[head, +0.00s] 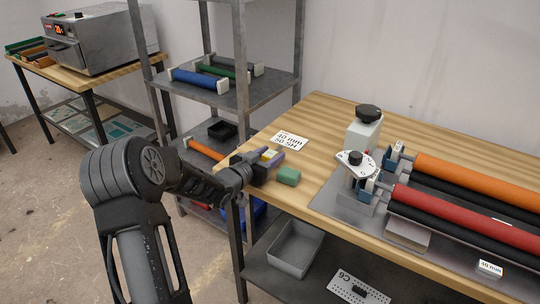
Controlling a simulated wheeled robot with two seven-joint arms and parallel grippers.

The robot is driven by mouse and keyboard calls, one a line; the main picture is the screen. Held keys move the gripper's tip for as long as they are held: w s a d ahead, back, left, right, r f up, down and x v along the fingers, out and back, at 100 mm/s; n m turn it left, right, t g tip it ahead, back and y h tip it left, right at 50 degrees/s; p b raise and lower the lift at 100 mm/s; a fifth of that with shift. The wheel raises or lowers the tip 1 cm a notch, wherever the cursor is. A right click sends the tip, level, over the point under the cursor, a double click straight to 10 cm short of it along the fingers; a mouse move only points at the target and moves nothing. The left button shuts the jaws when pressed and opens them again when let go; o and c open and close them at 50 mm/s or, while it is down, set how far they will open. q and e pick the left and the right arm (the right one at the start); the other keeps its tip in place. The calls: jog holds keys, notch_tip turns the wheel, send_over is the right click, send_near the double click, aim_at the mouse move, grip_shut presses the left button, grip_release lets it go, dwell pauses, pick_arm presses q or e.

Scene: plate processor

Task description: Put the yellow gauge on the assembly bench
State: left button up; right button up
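My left gripper (268,165) is over the near left corner of the wooden bench (300,225), close to its top. A small yellow piece, which looks like the yellow gauge (267,153), shows between its fingers. The fingers appear closed on it and hide most of it. A greyish-purple part shows beside the yellow. I cannot tell whether the gauge touches the bench top. My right gripper is not in view.
A green block (288,177) lies just right of the gripper. A white label card (289,141) lies behind. A roller machine with orange (470,180) and red (460,215) rollers fills the bench's right. A metal shelf (235,95) stands behind left.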

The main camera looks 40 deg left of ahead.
pick_arm(q)
jog(key=shift+o, duration=1)
jog(key=shift+r, duration=0.1)
jog(key=shift+r+p, duration=0.2)
jog(key=shift+p, duration=0.1)
jog(key=s, duration=0.4)
jog(key=s+r, duration=0.1)
jog(key=s, duration=0.7)
jog(key=shift+d+r, duration=0.15)
jog(key=shift+r, duration=0.15)
jog(key=shift+c, duration=0.5)
